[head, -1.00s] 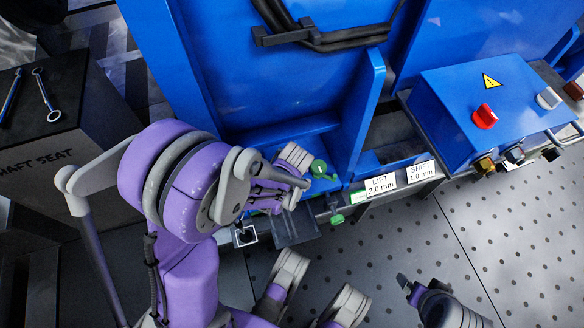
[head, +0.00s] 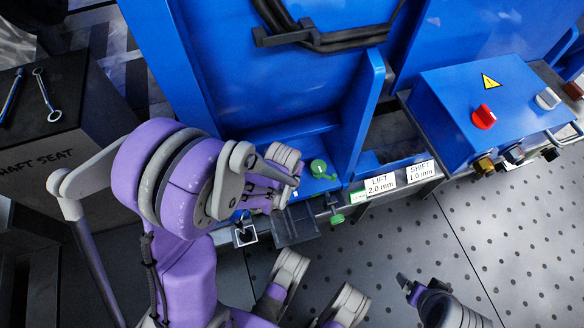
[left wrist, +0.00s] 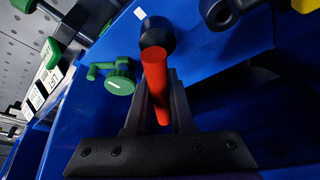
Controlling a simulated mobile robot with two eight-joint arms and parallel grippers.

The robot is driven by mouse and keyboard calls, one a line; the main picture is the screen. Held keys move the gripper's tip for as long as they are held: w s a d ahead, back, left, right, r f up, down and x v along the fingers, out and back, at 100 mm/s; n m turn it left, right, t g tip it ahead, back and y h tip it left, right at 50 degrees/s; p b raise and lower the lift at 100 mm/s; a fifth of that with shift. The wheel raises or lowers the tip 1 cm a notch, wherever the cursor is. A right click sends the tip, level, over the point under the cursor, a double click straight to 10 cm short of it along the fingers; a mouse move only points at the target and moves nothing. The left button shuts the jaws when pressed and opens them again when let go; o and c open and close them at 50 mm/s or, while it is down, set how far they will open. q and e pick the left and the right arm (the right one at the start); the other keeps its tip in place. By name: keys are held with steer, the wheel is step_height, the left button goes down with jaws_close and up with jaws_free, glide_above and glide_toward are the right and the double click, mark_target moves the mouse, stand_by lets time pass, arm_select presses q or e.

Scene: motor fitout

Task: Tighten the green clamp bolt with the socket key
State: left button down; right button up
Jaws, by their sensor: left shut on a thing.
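The green clamp bolt (head: 318,168) has a round head and a side arm, and sits at the blue frame's foot. It also shows in the left wrist view (left wrist: 119,77), left of my fingers. My left gripper (head: 283,188) is beside it, to its left in the head view and apart from it. In the left wrist view my left gripper (left wrist: 158,95) is shut on a red-handled tool (left wrist: 156,80), apparently the socket key. A dark round part (left wrist: 157,35) shows just beyond the red end; I cannot tell whether it belongs to the tool. My right gripper's fingers cannot be made out clearly.
A second green knob (head: 337,218) sits below the rail, near the LIFT (head: 380,185) and SHIFT (head: 420,172) labels. A blue control box (head: 490,110) with a red knob stands right. Wrenches lie on a dark box (head: 75,100) at left. The perforated floor at lower right is mostly clear.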

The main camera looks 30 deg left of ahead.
arm_select(q)
steer(key=shift+m+h, duration=0.3)
steer(key=shift+m, duration=0.5)
steer(key=shift+m+h, duration=0.5)
steer(key=shift+m, duration=0.9)
steer(key=shift+m+h+p, duration=0.5)
steer(key=shift+m+h, duration=0.1)
steer(key=shift+m, duration=0.8)
steer(key=shift+m+g+h, duration=0.3)
steer(key=shift+m+h, duration=0.1)
steer(key=shift+m, duration=1)
steer(key=shift+p, duration=0.3)
